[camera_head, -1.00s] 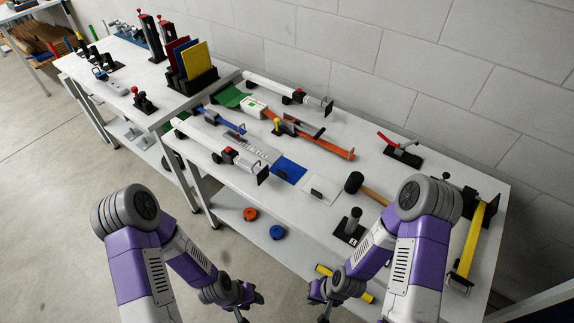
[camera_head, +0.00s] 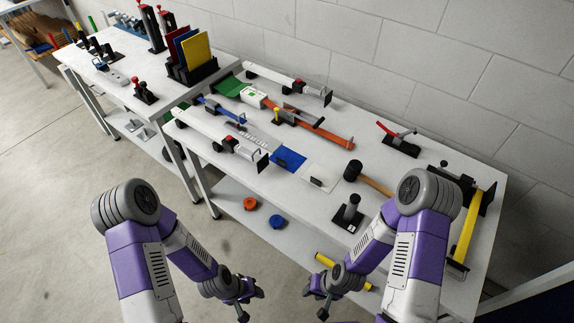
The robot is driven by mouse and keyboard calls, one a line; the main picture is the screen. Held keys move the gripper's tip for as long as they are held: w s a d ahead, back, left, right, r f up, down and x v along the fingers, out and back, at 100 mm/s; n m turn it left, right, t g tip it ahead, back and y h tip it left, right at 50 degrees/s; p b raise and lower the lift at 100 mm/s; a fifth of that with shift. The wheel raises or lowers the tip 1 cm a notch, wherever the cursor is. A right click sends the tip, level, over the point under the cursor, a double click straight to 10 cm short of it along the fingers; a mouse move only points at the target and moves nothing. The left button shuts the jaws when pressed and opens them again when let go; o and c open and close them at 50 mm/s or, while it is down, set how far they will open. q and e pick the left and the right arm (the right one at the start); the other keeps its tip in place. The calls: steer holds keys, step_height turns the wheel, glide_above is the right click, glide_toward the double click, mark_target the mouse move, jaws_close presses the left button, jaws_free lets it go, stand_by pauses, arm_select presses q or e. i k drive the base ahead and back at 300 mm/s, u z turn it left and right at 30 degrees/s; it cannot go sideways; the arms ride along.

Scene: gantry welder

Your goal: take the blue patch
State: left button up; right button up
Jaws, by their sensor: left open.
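The blue patch (camera_head: 290,158) is a flat blue square lying on the white table, with a small black piece at its lower edge. It sits between the end of a white clamp bar and a similar white square (camera_head: 319,176). My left gripper (camera_head: 250,303) is open and empty, low in front of the table and well below the patch in the picture. My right gripper (camera_head: 315,302) is also in front of the table, to the right of the left one. Its fingers look apart with nothing between them. Neither gripper touches the patch.
White clamp bars (camera_head: 210,131), an orange bar (camera_head: 325,134), a mallet (camera_head: 354,170) and a black stand (camera_head: 350,215) share the white table (camera_head: 235,187). Orange (camera_head: 250,204) and blue (camera_head: 277,221) discs lie on the lower shelf. A block wall (camera_head: 400,60) stands behind.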

mark_target(289, 160)
steer(key=k, duration=0.4)
steer(key=u, duration=1.15)
steer(key=i, duration=1.15)
steer(key=z, duration=1.15)
